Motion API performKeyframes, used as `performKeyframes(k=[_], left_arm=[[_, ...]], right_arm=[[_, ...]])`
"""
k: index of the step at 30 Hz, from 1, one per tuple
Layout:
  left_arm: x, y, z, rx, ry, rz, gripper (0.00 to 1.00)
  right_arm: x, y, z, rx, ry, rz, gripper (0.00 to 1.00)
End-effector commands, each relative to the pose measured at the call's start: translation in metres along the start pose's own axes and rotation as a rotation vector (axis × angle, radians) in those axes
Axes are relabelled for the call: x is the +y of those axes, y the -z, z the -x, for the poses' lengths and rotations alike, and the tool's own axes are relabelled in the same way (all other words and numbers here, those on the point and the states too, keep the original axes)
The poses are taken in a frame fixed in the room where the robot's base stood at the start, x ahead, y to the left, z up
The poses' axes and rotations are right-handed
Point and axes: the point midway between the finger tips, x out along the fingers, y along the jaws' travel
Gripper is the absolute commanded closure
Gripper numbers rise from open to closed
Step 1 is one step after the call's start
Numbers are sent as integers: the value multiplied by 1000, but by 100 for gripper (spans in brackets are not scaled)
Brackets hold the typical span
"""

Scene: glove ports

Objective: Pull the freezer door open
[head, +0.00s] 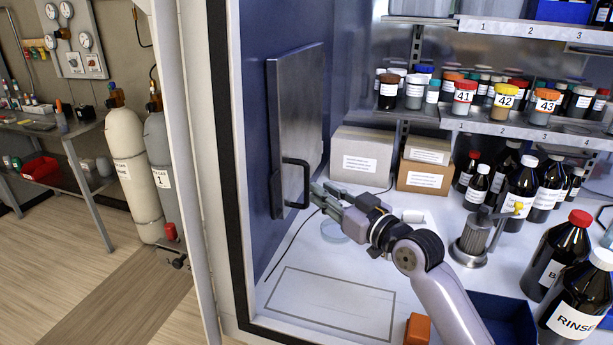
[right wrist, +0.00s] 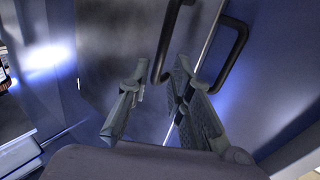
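The freezer door (head: 292,105) is a grey metal panel at the blue left wall of the enclosure in the head view. Its black bar handle (head: 307,182) stands out near the lower part. Whether the door is slightly ajar is unclear. My right gripper (head: 322,192) is just right of the handle, fingers pointing at it. In the right wrist view its two fingers (right wrist: 162,68) are apart, with a dark handle bar (right wrist: 165,45) beyond and between the tips. A second dark bar (right wrist: 241,50) shows right of them; one may be a reflection. Contact is unclear. My left gripper is out of view.
White and brown boxes (head: 362,158) stand behind my right gripper. Shelves of labelled jars (head: 465,95) and dark bottles (head: 520,190) fill the right side. An orange block (head: 417,328) and a blue tray (head: 505,318) are in front. The outlined floor area (head: 330,302) is clear.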

Motion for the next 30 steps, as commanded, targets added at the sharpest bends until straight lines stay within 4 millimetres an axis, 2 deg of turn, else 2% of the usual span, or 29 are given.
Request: performKeyframes(k=[1, 6, 12, 24, 30], left_arm=[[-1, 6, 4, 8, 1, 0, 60], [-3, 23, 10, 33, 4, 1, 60], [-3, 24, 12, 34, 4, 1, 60], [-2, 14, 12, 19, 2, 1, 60], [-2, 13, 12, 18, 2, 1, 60]], right_arm=[[-1, 4, -12, 1, 1, -2, 80], [-1, 2, -42, 0, 1, -1, 80], [0, 1, -62, 0, 0, 0, 80], [0, 0, -68, 0, 0, 1, 80], [0, 0, -68, 0, 0, 1, 93]])
